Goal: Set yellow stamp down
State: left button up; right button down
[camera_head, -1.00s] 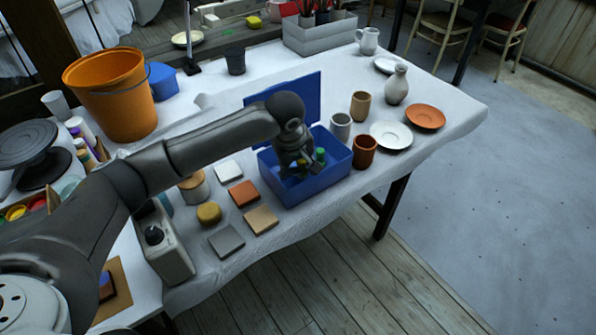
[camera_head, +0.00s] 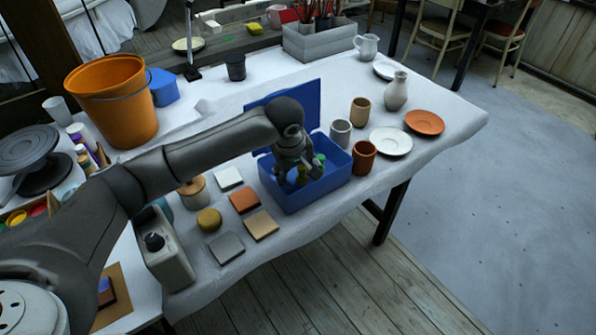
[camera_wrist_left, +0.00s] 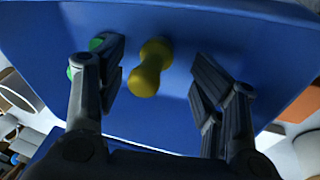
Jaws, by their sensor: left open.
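The yellow stamp (camera_wrist_left: 150,67) is inside the blue box (camera_head: 318,196), on its floor as far as the left wrist view shows. It has rounded ends and a narrower middle. My left gripper (camera_head: 299,176) reaches down into the box. In the left wrist view the gripper (camera_wrist_left: 155,78) is open, with one finger on each side of the stamp and a visible gap to each. In the head view the gripper mostly hides the stamp. A green stamp (camera_head: 320,158) is also in the box, partly hidden behind a finger in the wrist view. My right gripper is not in view.
The box's open lid (camera_head: 310,95) stands up behind it. A terracotta cup (camera_head: 364,157) and a grey cup (camera_head: 340,132) stand close to its right. Flat tiles, including a tan one (camera_head: 261,225), and a round yellow piece (camera_head: 208,219) lie to its left.

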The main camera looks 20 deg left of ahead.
pick_arm(q)
jog(key=p+v, duration=0.6)
jog(key=v, duration=0.5)
jog(key=shift+s+r, duration=0.1)
jog(key=shift+r, duration=0.05)
